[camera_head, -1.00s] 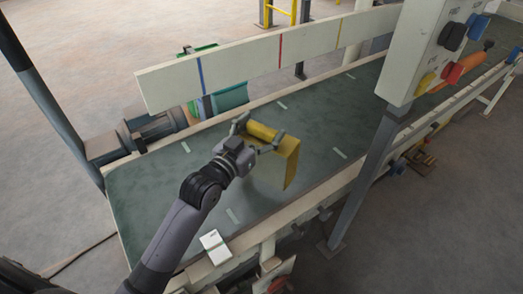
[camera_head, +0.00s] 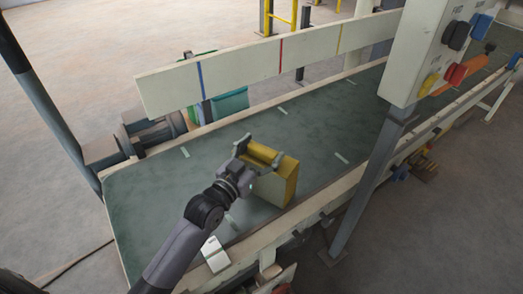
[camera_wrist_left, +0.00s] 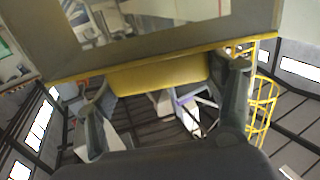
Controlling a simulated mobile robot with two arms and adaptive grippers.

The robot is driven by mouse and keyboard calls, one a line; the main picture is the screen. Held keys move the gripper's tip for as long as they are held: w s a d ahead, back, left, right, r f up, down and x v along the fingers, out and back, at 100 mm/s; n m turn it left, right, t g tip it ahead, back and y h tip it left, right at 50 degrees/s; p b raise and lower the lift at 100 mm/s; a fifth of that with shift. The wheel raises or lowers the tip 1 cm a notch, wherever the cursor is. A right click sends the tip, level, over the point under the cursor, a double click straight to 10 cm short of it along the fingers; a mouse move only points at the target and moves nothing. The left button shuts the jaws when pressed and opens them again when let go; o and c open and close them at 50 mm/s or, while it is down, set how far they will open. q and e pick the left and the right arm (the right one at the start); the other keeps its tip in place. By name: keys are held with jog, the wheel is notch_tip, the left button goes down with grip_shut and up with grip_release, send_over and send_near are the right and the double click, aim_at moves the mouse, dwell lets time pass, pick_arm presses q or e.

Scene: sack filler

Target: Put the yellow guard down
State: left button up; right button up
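The yellow guard (camera_head: 286,182), a boxy piece with yellow faces and a pale side, is at the middle of the green conveyor belt (camera_head: 330,125). My left gripper (camera_head: 260,153) has its fingers at both ends of the guard's upper yellow part and holds it. In the left wrist view the guard (camera_wrist_left: 160,74) spans the gap between the two fingers (camera_wrist_left: 165,105). I cannot tell whether its lower edge touches the belt. My right gripper is not in view.
A pale side board (camera_head: 240,68) with blue, red and yellow stripes runs along the belt's far side. A control box (camera_head: 428,50) on a grey post (camera_head: 364,190) stands at the right. A small white box (camera_head: 215,254) is on the near rail. The belt around the guard is clear.

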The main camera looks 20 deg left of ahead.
pick_arm(q)
jog(key=o, duration=0.4)
jog(key=shift+s+r, duration=0.1)
jog(key=shift+s, duration=0.05)
jog(key=p+v, duration=0.1)
jog(key=v, duration=0.5)
jog(key=shift+s, duration=0.2)
jog(key=shift+p+v, duration=0.35)
jog(key=shift+v, duration=2.35)
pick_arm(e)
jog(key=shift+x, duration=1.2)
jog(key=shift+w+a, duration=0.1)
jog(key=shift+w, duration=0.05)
